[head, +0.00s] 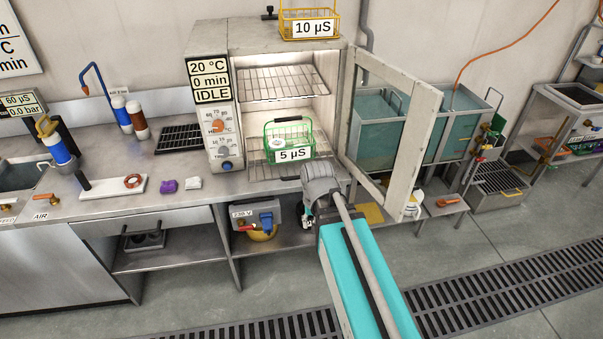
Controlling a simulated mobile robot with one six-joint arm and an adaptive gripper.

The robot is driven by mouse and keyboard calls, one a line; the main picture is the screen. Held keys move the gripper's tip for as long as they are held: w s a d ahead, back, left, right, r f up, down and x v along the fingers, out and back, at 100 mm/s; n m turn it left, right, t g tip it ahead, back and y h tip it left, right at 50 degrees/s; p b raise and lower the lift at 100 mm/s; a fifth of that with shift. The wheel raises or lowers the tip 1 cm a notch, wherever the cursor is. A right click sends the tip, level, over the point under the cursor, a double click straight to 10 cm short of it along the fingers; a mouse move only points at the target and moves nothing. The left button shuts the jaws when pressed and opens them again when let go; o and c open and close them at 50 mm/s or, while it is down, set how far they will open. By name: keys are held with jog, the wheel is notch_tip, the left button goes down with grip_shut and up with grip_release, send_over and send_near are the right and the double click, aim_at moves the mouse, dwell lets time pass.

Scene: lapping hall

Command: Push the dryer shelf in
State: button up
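The dryer (283,36) stands on the bench with its door (415,150) swung wide open to the right. An upper wire shelf (283,82) sits inside, empty. A lower wire shelf (262,172) lies at the bottom of the opening, its front reaching the opening or a little past it; how far is hard to tell. A green basket (290,133) with a "5 µS" tag stands on the lower shelf. My gripper (307,219) hangs below my grey wrist, in front of the bench edge, right of and lower than the lower shelf. Its fingers are too small to read.
A yellow basket (310,20) tagged "10 µS" stands on top of the dryer. The dryer panel (211,82) reads 20 °C, 0 min, IDLE. Teal-filled tanks (455,120) stand behind the open door.

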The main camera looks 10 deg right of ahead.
jog(key=w+r+m+t+p, duration=0.1)
jog(key=w+r+m+p, duration=0.45)
jog(key=w+m, duration=0.55)
notch_tip(320, 180, up, 4)
jog(key=m+t+p, duration=0.1)
jog(key=m+p, duration=0.2)
jog(key=m, duration=0.2)
send_over(300, 176)
jog(key=s, duration=0.3)
jog(key=shift+w+f, duration=0.1)
jog(key=shift+f, duration=0.15)
jog(key=w+f+b, duration=0.1)
jog(key=f+b, duration=0.7)
jog(key=b, duration=0.1)
jog(key=w+f+b, duration=0.1)
jog(key=f+b, duration=0.3)
jog(key=f, duration=0.1)
jog(key=shift+w+f, duration=0.1)
jog(key=shift+w, duration=0.2)
jog(key=shift+b, duration=0.3)
